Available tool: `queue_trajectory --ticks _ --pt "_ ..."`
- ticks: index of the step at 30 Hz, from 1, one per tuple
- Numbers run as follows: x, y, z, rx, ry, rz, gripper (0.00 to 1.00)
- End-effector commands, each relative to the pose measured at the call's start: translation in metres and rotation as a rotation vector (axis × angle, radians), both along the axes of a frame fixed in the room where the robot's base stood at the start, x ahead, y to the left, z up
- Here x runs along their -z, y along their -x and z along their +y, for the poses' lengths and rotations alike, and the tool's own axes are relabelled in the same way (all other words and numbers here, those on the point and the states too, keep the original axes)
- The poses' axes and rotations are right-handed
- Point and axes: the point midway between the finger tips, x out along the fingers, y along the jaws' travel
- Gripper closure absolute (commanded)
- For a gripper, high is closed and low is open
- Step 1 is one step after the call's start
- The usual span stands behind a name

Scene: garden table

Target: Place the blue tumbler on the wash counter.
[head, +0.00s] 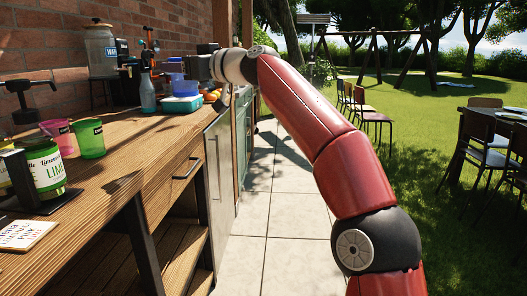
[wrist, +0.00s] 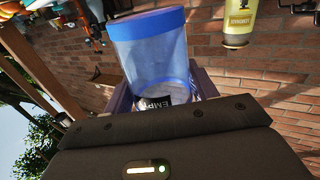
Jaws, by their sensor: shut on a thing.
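The blue tumbler (wrist: 150,50) is translucent with a label reading EMPTY, and it lies between the fingers of my gripper (wrist: 165,95) in the wrist view. My gripper is shut on it. In the head view my gripper (head: 190,67) is at the far part of the counter, over its back, and the tumbler (head: 173,66) shows as a small blue patch, partly hidden. A long wooden counter (head: 130,165) runs along the brick wall; I cannot tell which part is the wash counter.
Pink (head: 57,135) and green (head: 90,138) cups and a green-labelled jar (head: 42,167) stand on the near counter. A teal bottle (head: 148,93) and a teal-and-white container (head: 182,103) stand farther along. The paved path (head: 285,210) is clear.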

Motion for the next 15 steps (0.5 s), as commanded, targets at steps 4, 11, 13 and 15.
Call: queue_trajectory --ticks 4,11,13,15 --pt "0.039 -0.038 -0.01 0.109 0.002 0.006 0.69" --pt "0.134 -0.108 -0.049 0.357 0.005 0.009 0.69" --pt "0.163 -0.124 -0.064 0.428 0.005 0.007 0.69" --pt "0.191 -0.136 -0.08 0.495 0.006 0.006 0.69"
